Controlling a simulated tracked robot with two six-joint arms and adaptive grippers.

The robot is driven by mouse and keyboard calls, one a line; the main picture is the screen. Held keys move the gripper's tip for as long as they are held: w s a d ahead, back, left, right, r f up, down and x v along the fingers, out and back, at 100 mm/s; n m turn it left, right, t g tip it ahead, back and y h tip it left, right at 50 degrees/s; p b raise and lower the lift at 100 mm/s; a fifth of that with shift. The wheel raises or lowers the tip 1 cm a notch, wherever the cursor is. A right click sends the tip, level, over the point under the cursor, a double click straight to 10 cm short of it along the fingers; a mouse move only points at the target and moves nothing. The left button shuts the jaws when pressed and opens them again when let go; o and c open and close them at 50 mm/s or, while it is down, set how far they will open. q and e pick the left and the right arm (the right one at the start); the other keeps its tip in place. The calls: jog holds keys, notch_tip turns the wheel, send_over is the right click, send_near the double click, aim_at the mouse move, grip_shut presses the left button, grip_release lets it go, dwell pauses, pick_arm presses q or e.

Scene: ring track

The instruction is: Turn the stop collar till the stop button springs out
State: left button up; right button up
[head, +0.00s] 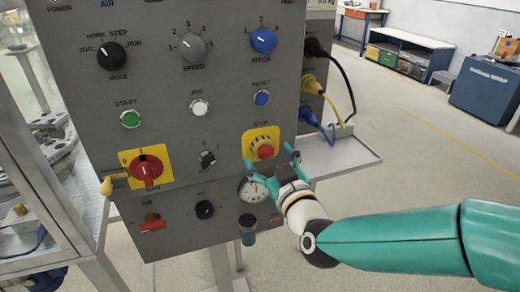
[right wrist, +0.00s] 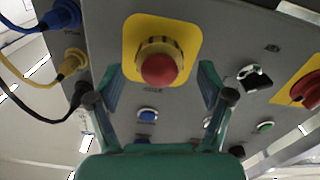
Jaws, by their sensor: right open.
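The red stop button (head: 265,152) sits in a round collar on a yellow square plate (head: 251,138), at the lower right of the grey control panel. In the right wrist view the red stop button (right wrist: 160,69) faces me, with the yellowish stop collar (right wrist: 149,46) around its base. My right gripper (head: 270,165) is open just in front of the button. In the wrist view its teal fingers (right wrist: 160,82) stand apart on either side, below the collar, and hold nothing. Whether they touch the panel I cannot tell. My left gripper is not in view.
A red rotary switch (head: 146,170) on a yellow plate is to the left. A pressure gauge (head: 253,190) is just below the stop button. Blue reset (head: 262,98) and white jog (head: 199,107) buttons are above. Plugged cables (head: 329,95) and a grey shelf (head: 345,157) are at the right.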

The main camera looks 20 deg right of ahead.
jog(key=shift+w, duration=1.25)
